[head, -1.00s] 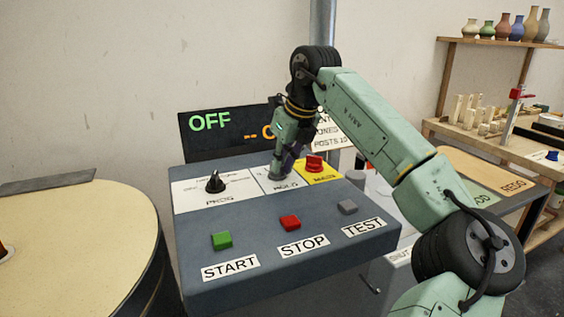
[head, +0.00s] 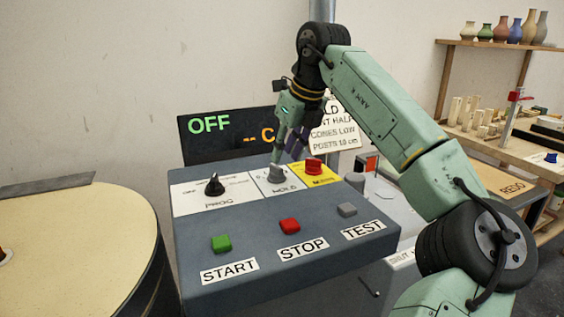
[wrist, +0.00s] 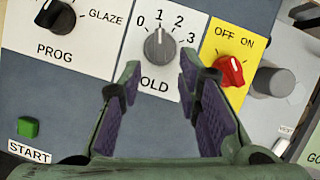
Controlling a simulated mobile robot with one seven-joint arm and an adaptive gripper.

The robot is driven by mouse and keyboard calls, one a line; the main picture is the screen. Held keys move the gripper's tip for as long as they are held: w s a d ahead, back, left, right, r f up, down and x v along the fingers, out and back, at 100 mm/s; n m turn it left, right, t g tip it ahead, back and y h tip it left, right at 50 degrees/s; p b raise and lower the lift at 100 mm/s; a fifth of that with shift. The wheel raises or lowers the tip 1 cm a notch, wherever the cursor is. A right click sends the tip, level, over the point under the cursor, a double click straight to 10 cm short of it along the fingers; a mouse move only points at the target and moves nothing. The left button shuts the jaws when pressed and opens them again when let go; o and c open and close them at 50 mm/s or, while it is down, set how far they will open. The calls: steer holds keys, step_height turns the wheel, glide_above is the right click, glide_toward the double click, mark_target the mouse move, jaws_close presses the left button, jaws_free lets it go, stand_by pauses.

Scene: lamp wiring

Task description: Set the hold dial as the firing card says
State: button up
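The grey hold dial (head: 276,172) sits on the white HOLD panel between the PROG and yellow panels. In the wrist view the dial (wrist: 160,46) stands clear of the fingers, its pointer mark toward the 1 on a 0 to 3 scale. My gripper (head: 288,150) is just above the dial, pointing down. In the wrist view my gripper (wrist: 157,82) has its purple-padded fingers apart with nothing between them. The firing card (head: 338,130) stands behind the console; my gripper hides its left part.
The black PROG dial (head: 214,185) is left of the hold dial and the red knob (head: 314,166) is close on its right. Green START (head: 221,243), red STOP (head: 289,226) and grey TEST (head: 347,209) buttons line the front. The display (head: 222,132) reads OFF.

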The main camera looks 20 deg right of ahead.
steer(key=a+v, duration=0.1)
steer(key=v, duration=0.6)
steer(key=shift+d+r, duration=0.2)
steer(key=shift+d, duration=0.25)
steer(key=shift+s, duration=0.1)
